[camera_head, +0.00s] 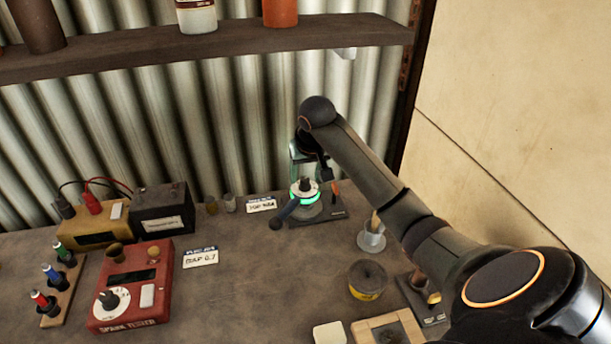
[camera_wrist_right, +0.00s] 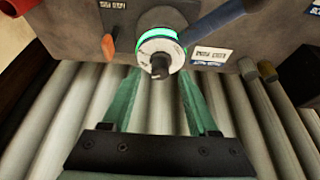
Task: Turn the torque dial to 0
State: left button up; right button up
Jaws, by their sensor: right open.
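The torque dial (camera_head: 305,190) is on a small dark device at the back of the bench. It has a white marked face, a dark centre knob and a glowing green ring. In the right wrist view the dial (camera_wrist_right: 158,45) lies straight ahead. My right gripper (camera_head: 308,172) hangs over the dial in the head view. In the wrist view its two green fingers (camera_wrist_right: 160,80) are spread wide, one on each side of the knob's line, with nothing between them. Whether they reach the knob cannot be told. The number the dial points to is unreadable. My left gripper is not in view.
A dark-handled lever (camera_head: 285,211) sticks out beside the dial, and an orange switch (camera_wrist_right: 108,46) is on its other side. A cup (camera_head: 371,239), a tin (camera_head: 367,280) and a red spark tester (camera_head: 130,288) stand nearby. A shelf (camera_head: 210,48) hangs above. The middle bench is clear.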

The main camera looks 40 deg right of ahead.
jog(key=shift+w+d+f, duration=0.15)
jog(key=shift+w+f, duration=0.05)
jog(key=shift+f, duration=0.45)
grip_shut()
